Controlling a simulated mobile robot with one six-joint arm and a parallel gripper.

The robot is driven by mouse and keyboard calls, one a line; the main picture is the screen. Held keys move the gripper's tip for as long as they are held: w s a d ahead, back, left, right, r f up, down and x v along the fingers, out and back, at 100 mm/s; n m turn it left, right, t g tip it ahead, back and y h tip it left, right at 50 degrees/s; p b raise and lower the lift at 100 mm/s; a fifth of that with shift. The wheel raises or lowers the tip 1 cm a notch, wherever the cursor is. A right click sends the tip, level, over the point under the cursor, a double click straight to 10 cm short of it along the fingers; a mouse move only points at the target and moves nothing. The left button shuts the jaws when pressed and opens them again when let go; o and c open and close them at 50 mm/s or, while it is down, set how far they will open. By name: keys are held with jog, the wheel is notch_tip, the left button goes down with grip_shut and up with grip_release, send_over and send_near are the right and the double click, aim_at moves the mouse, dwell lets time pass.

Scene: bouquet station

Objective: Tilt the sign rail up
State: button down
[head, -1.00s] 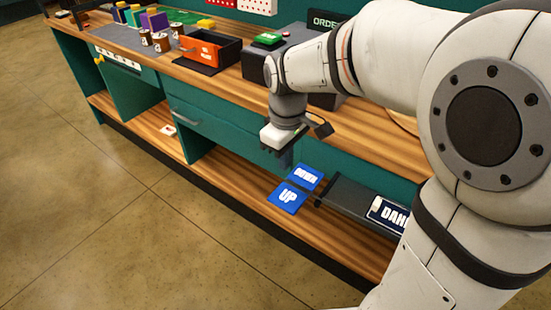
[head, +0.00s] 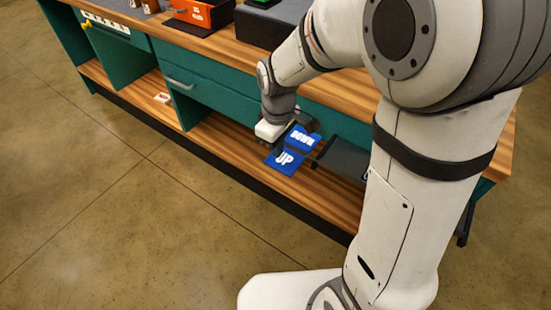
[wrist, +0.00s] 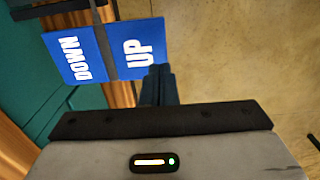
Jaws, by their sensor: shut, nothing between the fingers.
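The dark sign rail (head: 345,158) lies along the lower shelf in the head view, its right part hidden behind my arm. At its left end are a blue DOWN plate (head: 303,138) and a blue UP plate (head: 285,160). The wrist view shows the DOWN plate (wrist: 72,57) and the UP plate (wrist: 137,47) on either side of a narrow grey bar (wrist: 101,38). My gripper (wrist: 158,72) is shut and empty, its fingertips over the lower right edge of the UP plate in the picture. I cannot tell whether they touch it.
The wooden lower shelf (head: 215,134) runs under the teal counter (head: 220,98). A drawer with a grey handle (head: 180,84) is up to the left. An orange box (head: 203,12) stands on the counter top. The concrete floor (head: 150,220) in front is clear.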

aim_at(278, 166)
jog(key=shift+f, duration=2.25)
jog(key=shift+a, duration=0.15)
jog(key=shift+d, duration=0.2)
